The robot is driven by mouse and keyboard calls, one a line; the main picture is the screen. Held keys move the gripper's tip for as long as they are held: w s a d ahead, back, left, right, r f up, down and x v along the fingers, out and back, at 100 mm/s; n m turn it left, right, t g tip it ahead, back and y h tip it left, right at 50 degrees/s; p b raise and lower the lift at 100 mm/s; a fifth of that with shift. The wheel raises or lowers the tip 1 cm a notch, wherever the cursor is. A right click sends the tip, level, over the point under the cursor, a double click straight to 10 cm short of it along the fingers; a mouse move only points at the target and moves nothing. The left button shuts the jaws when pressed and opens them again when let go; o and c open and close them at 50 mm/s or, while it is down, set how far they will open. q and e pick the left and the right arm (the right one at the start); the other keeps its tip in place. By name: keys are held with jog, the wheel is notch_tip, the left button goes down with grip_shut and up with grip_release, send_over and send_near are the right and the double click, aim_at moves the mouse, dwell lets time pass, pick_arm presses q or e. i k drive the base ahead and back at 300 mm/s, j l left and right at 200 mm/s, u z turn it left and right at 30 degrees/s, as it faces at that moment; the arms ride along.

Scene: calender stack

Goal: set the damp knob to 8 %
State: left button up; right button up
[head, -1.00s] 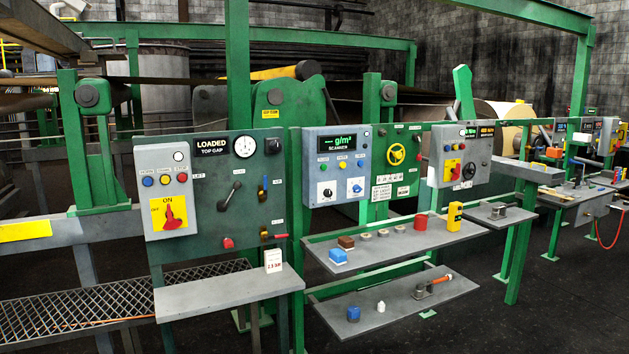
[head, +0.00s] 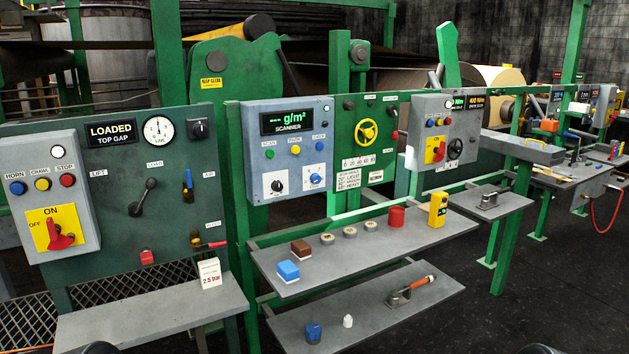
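The scanner box (head: 287,150) is grey, with a lit green g/m² display (head: 288,121) and a row of small buttons. Low on its face are two knobs on white dials: a black knob (head: 278,186) at left and a blue knob (head: 315,181) at right. Their markings are too small to read, so I cannot tell which is the damp knob or its setting. Neither gripper can be made out. Two dark rounded shapes just show at the bottom edge, left and right, apparently parts of me, well short of the box.
A grey shelf (head: 375,249) below the scanner box carries blue and brown blocks, several round pieces, a red cup (head: 397,217) and a yellow device (head: 438,210). A lower shelf (head: 367,312) and a left shelf (head: 150,312) jut out. Dark floor (head: 560,300) is clear at right.

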aim_at(314, 178)
jog(key=i+l, duration=0.15)
jog(key=l, duration=0.25)
jog(key=i+l, duration=0.15)
jog(key=l, duration=0.25)
jog(key=i+l+z, duration=0.1)
jog(key=l, duration=0.3)
jog(key=i+l, duration=0.45)
jog(key=l, duration=0.3)
jog(key=i+l+z, duration=0.1)
jog(key=l, duration=0.3)
jog(key=i+l, duration=0.25)
jog(key=l+z, duration=0.05)
jog(key=l, duration=0.05)
